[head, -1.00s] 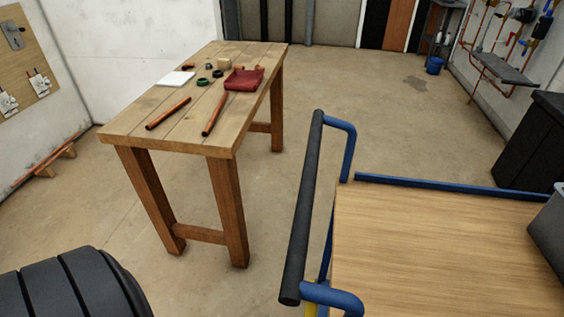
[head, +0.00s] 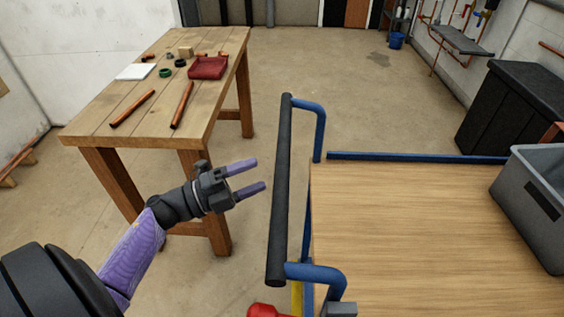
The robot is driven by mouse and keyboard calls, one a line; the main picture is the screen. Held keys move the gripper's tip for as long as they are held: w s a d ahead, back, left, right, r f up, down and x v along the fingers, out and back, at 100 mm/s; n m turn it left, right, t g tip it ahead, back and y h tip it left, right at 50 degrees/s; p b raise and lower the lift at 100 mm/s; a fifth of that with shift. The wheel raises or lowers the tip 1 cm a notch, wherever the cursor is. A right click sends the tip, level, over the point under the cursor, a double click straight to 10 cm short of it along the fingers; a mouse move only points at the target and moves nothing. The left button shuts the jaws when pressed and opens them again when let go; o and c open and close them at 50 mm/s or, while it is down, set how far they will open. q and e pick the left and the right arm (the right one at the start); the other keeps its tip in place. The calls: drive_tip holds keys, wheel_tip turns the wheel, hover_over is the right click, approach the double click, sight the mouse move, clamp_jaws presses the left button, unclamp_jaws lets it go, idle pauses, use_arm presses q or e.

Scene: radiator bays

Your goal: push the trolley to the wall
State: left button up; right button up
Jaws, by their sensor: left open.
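The trolley has a wooden deck (head: 400,240), a blue tube frame and a black push handle (head: 281,190) along its left side. My left gripper (head: 255,177) is open and empty, its two purple fingers pointing right at the handle. A small gap shows between the fingertips and the handle. My right gripper is not in view. The back wall (head: 285,12) is at the top of the head view, and a white wall (head: 90,45) is on the left.
A wooden workbench (head: 215,60) with pipes and a red tray (head: 208,67) stands left of the trolley. A grey crate (head: 535,200) sits on the deck's right. A black bin (head: 505,110) and blue bucket (head: 396,40) are beyond.

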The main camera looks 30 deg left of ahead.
sight(283, 165)
use_arm(q)
drive_tip(key=x, duration=0.6)
drive_tip(key=shift+w+d, duration=0.1)
drive_tip(key=shift+w, duration=0.1)
clamp_jaws()
idle(1.1)
